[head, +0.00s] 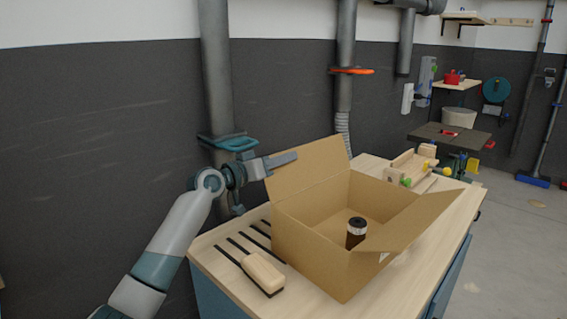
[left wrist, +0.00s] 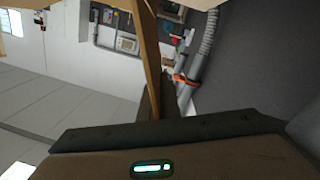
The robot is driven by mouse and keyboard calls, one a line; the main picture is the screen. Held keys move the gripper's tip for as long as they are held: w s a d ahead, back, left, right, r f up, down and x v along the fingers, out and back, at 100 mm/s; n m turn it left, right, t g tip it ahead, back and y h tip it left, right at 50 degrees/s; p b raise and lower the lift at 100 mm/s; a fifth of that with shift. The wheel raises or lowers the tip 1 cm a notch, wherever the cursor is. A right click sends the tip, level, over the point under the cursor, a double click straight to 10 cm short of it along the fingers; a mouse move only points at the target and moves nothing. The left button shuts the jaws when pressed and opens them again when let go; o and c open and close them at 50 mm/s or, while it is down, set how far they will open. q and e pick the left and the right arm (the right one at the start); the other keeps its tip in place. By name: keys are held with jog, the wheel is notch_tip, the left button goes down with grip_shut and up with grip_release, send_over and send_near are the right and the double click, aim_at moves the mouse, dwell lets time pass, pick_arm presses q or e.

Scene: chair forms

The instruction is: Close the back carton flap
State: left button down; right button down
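An open cardboard carton (head: 310,235) stands on the wooden workbench. Its back flap (head: 308,166) stands up and leans outward at the far left side. In the left wrist view the flap (left wrist: 146,40) shows nearly edge-on. My left gripper (head: 284,160) is at the flap's upper left corner, its fingers together as one narrow bar; the fingers also show in the left wrist view (left wrist: 166,95). I cannot tell whether they touch the flap. Another flap (head: 420,215) slants outward at the right. My right gripper is out of view.
A dark jar (head: 356,233) with a light band is inside the carton. A tan block (head: 262,273) lies on the workbench (head: 365,300) before the carton, near dark strips. Wooden items (head: 410,168) stand behind it. A grey pipe (head: 217,70) rises behind my left arm.

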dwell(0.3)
pick_arm(q)
jog(key=c, duration=2)
grip_release()
jog(key=shift+s+a, duration=0.1)
